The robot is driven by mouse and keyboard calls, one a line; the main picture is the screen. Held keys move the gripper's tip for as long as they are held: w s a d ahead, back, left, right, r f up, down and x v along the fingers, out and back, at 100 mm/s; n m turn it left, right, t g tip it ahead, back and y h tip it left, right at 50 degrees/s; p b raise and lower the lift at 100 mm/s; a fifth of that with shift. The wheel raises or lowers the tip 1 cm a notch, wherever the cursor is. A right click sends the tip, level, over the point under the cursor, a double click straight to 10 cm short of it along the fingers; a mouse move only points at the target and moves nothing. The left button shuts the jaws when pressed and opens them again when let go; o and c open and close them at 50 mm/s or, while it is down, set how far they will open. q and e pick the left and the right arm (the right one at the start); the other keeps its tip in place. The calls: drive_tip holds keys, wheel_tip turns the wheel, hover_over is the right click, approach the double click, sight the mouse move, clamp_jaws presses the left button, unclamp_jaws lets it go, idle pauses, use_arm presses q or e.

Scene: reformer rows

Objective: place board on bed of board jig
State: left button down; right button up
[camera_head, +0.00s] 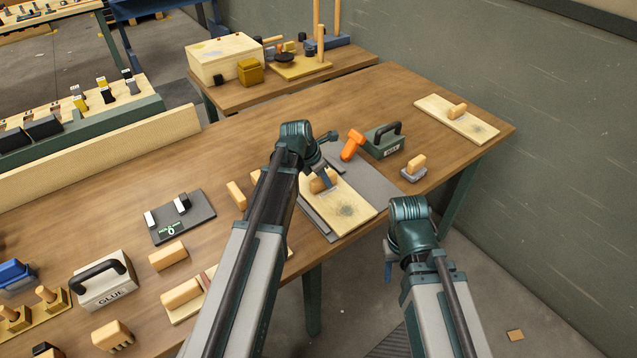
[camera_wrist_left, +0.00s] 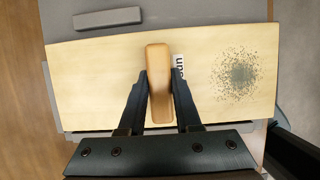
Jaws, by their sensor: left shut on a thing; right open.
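A light wooden board (camera_head: 348,213) with a dark speckled patch and a wooden handle lies level over the grey board jig (camera_head: 372,178). My left gripper (camera_head: 322,184) is shut on the board's handle, which stands between its fingers in the left wrist view (camera_wrist_left: 160,95). Grey jig surface shows past the board's edges, and a grey bar (camera_wrist_left: 107,18) lies along its far side in the wrist view. I cannot tell whether the board touches the bed. My right gripper (camera_head: 388,270) is open and empty, off the table's front edge.
An orange-handled tool (camera_head: 353,145) and a green-grey block with a black handle (camera_head: 384,141) stand behind the jig. Another speckled board (camera_head: 457,119) lies at the far right. A glue box (camera_head: 104,280) and several wooden blocks are at left.

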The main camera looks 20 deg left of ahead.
use_arm(q)
drive_tip(key=shift+d+r, duration=0.1)
drive_tip(key=shift+d, duration=0.1)
drive_tip(key=shift+f, duration=0.25)
drive_tip(key=c, duration=0.6)
unclamp_jaws()
drive_tip(key=shift+r, duration=0.1)
drive_tip(key=shift+r, duration=0.1)
